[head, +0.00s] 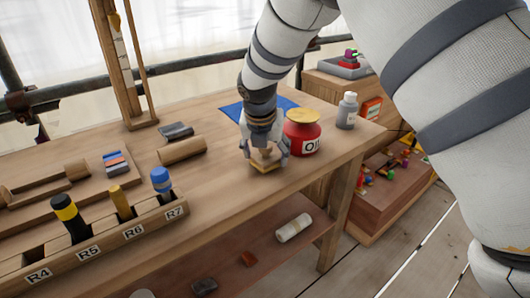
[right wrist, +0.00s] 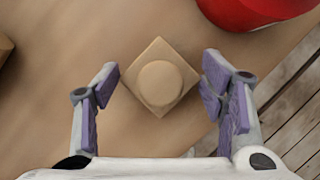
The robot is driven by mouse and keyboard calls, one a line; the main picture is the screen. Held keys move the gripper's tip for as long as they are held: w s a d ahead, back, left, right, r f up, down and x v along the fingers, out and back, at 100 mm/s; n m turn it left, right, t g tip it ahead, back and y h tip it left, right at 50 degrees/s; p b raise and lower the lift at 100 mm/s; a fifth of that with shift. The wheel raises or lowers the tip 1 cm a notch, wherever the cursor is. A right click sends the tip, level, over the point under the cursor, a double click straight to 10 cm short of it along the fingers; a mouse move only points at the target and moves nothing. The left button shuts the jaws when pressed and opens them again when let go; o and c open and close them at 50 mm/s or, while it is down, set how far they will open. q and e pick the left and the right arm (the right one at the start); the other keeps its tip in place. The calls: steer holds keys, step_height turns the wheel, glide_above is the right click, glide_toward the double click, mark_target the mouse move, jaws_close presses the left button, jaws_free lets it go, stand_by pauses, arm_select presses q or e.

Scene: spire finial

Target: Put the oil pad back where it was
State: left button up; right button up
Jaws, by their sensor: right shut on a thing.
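The oil pad (right wrist: 160,88) is a tan square block with a round raised knob on top. In the head view the pad (head: 266,168) is at the front edge of the workbench, just left of the red oil pot (head: 302,136). My right gripper (head: 266,152) is above and around it, shut on the pad. Whether the pad touches the bench or is slightly lifted, I cannot tell. My left gripper is not in view.
A blue cloth (head: 232,110) lies behind the gripper. A grey bottle (head: 347,110) stands right of the pot. A labelled tool rack (head: 150,222) with several handled tools is at the front left. A wooden block (head: 181,150) lies left of the gripper. The bench between is clear.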

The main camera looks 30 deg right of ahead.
steer(key=shift+f, duration=0.2)
steer(key=o, duration=1.1)
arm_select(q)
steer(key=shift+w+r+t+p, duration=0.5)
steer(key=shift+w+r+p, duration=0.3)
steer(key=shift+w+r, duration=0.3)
arm_select(e)
steer(key=v, duration=1.2)
steer(key=shift+r, duration=0.15)
